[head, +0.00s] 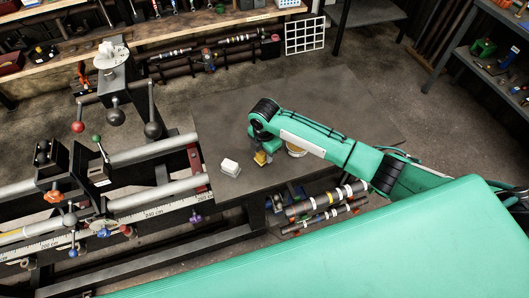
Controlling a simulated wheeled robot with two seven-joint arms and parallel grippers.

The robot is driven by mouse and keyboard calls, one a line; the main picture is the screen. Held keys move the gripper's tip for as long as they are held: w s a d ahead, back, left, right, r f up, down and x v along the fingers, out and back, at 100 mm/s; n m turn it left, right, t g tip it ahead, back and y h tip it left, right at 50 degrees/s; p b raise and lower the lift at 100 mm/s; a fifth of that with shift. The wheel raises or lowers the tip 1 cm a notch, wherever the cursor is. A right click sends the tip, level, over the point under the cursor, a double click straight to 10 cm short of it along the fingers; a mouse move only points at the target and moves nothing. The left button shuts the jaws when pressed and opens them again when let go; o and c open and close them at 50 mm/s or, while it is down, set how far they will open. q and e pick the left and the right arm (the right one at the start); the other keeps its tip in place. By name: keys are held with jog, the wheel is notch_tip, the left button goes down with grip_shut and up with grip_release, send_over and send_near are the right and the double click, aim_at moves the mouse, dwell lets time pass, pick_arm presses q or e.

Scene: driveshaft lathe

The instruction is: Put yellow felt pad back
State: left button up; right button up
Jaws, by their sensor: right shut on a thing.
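My right gripper (262,154) reaches in from the right over the dark grey table (310,100). It is shut on the small yellow felt pad (261,159), which shows just below the jaws. Whether the pad touches the tabletop is hard to tell. The fingers are mostly hidden by the wrist. My left gripper is out of view.
The table's back is clear.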

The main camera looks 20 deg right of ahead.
jog(key=shift+f, duration=0.7)
jog(key=shift+f, duration=0.2)
jog(key=o, duration=0.9)
jog(key=shift+r, duration=0.1)
notch_tip(320, 180, up, 11)
jog(key=b, duration=0.2)
jog(key=shift+b, duration=0.35)
jog(key=shift+r, duration=0.6)
